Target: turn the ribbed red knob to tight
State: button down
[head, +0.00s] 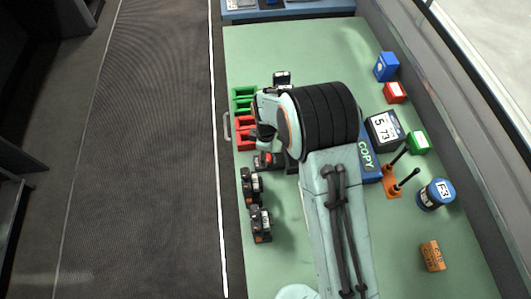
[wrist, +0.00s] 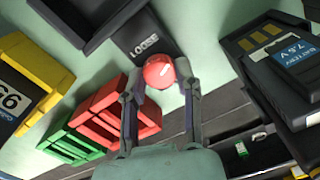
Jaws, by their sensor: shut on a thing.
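The red knob (wrist: 158,72) is in the upper middle of the wrist view, with a white mark on its face. My gripper (wrist: 158,84) has a finger on each side of the knob and is shut on it. A dark plate reading "LOOSE" (wrist: 140,42) lies just beyond the knob. No "tight" label can be read. In the head view my arm covers most of the knob's place, and my gripper (head: 262,138) points down near the red bins.
A dark battery pack (wrist: 285,65) is close on the right. In the head view, black devices (head: 255,205) line the table's left edge. The green tabletop (head: 290,50) is clear at the back.

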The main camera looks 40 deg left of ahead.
jog(key=m, duration=0.5)
jog(key=shift+m, duration=0.3)
jog(key=m, duration=1)
jog(key=shift+m, duration=0.4)
jog(key=m, duration=0.5)
jog(key=shift+m, duration=0.3)
jog(key=c, duration=0.8)
grip_release()
